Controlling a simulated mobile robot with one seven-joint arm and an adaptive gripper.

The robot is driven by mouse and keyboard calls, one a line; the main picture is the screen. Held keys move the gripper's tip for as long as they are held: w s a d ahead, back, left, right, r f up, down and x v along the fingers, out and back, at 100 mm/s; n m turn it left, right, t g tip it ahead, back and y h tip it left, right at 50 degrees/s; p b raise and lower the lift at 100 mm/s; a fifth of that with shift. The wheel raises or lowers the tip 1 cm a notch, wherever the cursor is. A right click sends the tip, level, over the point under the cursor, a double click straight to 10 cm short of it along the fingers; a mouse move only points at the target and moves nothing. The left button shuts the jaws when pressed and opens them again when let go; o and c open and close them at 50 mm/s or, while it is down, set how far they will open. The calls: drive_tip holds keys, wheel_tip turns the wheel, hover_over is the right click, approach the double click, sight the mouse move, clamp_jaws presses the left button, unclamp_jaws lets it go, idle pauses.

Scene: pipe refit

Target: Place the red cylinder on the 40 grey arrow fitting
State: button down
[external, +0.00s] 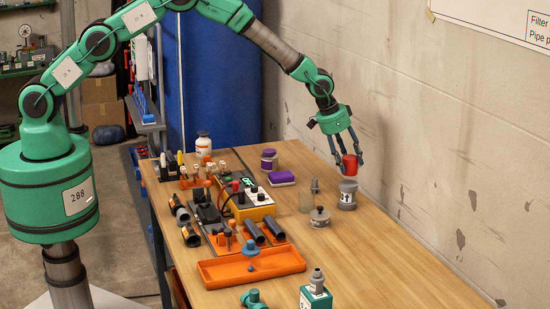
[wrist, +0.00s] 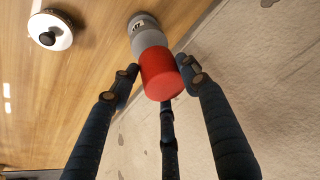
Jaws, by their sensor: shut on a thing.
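The red cylinder (external: 349,166) is between the fingers of my gripper (external: 347,157), near the back right edge of the table. The grey arrow fitting (external: 347,195) stands upright on the table just below it, with a blue arrow on a white label. In the wrist view the red cylinder (wrist: 162,76) covers part of the grey fitting (wrist: 147,32). My gripper's three dark fingers (wrist: 160,75) are shut around the cylinder. The two look nearly in line; I cannot tell whether they touch.
The wall (external: 420,130) is close on the right.

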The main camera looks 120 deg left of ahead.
sight(348, 168)
drive_tip(key=shift+f, duration=1.5)
drive_tip(key=shift+f, duration=0.15)
drive_tip(key=c, duration=0.9)
unclamp_jaws()
drive_tip(key=v, duration=1.2)
